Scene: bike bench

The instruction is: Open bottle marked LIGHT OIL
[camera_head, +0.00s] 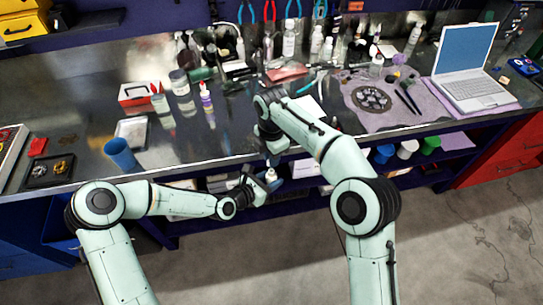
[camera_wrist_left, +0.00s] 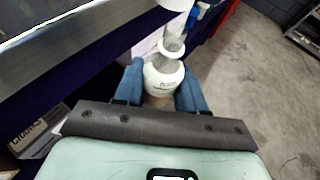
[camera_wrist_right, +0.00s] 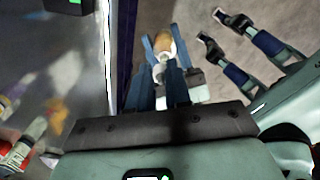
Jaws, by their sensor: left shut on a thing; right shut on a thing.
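A small white bottle (camera_head: 270,175) is held in front of the bench's front edge; its marking is too small to read. In the left wrist view, the bottle (camera_wrist_left: 164,76) sits between the blue fingers of my left gripper (camera_head: 264,182), shut around its body. Its narrower neck points away from that gripper. My right gripper (camera_head: 272,161) comes down from above and is shut at the bottle's top end. In the right wrist view, the bottle (camera_wrist_right: 164,50) shows beyond the right fingers. The cap is mostly hidden, and I cannot tell whether it is apart from the bottle.
The bench top (camera_head: 75,130) is behind, with several bottles (camera_head: 207,100), a blue cup (camera_head: 122,154), a laptop (camera_head: 470,65) and a purple mat (camera_head: 405,118). A shelf with boxes lies below the bench edge, close to the grippers. The floor (camera_head: 260,270) in front is clear.

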